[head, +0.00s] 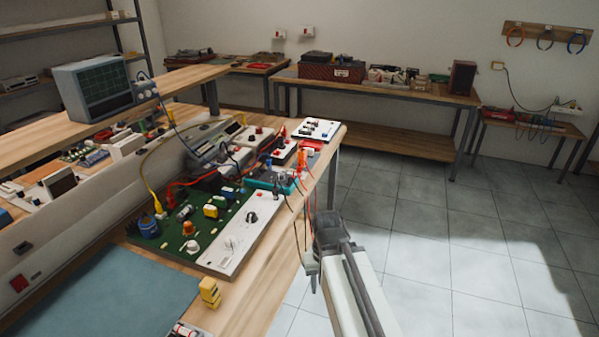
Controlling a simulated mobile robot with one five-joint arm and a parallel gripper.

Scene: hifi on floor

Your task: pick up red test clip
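Several red, clip-like pieces are on the workbench, and I cannot tell for sure which is the red test clip. One red clip (169,199) is at the end of a red lead by the green circuit board (187,225). Another red-orange clip (301,162) stands near the bench's right edge, among thin hanging leads. My gripper (312,285) is low beside the bench's right edge, over the floor, apart from both clips. Its fingers are small and dark here, and whether they are open is unclear.
The workbench (262,287) is crowded with instruments and wires. A yellow block (209,292) and a blue-green mat (105,300) are at its near end. An oscilloscope (95,85) sits on the raised shelf. Tiled floor (450,240) to the right is clear; more benches line the back wall.

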